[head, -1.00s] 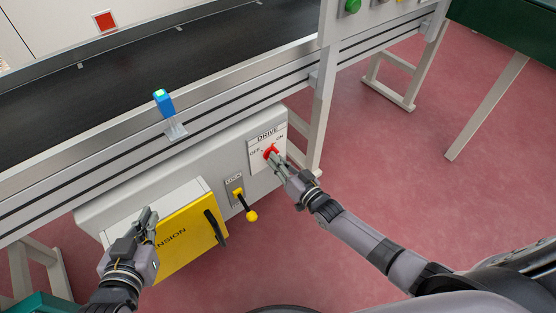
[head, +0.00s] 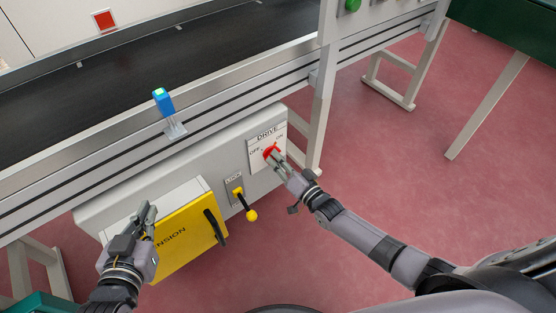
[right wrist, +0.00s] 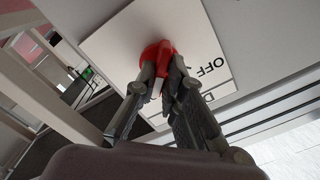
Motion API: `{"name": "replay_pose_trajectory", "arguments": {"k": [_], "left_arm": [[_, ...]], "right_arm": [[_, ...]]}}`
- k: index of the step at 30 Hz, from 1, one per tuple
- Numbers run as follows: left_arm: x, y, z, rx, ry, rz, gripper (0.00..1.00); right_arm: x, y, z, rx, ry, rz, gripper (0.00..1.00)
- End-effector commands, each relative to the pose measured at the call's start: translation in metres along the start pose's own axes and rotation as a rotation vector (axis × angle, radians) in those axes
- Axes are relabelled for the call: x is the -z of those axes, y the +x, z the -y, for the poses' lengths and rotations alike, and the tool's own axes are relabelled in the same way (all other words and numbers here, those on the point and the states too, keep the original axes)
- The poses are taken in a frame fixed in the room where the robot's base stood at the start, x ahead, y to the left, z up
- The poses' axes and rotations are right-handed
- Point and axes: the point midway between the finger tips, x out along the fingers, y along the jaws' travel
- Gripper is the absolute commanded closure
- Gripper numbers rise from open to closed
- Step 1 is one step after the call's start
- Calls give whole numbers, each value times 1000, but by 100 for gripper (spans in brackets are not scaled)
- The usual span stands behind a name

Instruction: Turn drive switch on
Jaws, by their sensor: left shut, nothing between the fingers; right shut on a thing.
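The drive switch is a red knob (head: 272,152) on a white plate (head: 258,158) marked DRIVE, OFF and ON, on the grey housing under the conveyor. My right gripper (head: 279,161) is shut on the knob. In the right wrist view the red knob (right wrist: 156,56) sits between the fingertips (right wrist: 162,72), against the plate (right wrist: 195,50) with OFF visible on it. The knob's exact pointing direction is partly hidden by the fingers.
A yellow lever (head: 246,204) marked LOCK sits left of the switch. A yellow door (head: 187,240) with a black handle is further left. A blue device (head: 163,102) with a lit green top stands on the conveyor (head: 180,58) edge. A support leg (head: 321,110) stands just right of the switch.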

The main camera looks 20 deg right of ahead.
Motion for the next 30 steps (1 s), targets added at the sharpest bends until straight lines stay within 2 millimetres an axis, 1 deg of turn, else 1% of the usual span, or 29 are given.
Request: {"name": "replay_pose_trajectory", "arguments": {"k": [5,6,15,22,25,28,30], "left_arm": [[1,0,0,0,0,-2,100],[1,0,0,0,0,-2,100],[0,0,0,0,0,-1,100],[-3,-1,-1,-1,-2,7,100],[-4,-1,0,-1,-2,9,100],[-3,-1,0,-1,-1,7,100],[-2,-1,0,-1,-1,6,100]], "right_arm": [[-1,0,-1,-2,4,1,100],[-1,0,-1,-2,3,1,89],[0,0,0,-1,1,0,70],[0,0,0,-1,0,0,70],[0,-4,0,-1,0,1,70],[-1,-15,-1,-2,0,2,70],[-1,-27,-1,-3,0,3,70]]}}
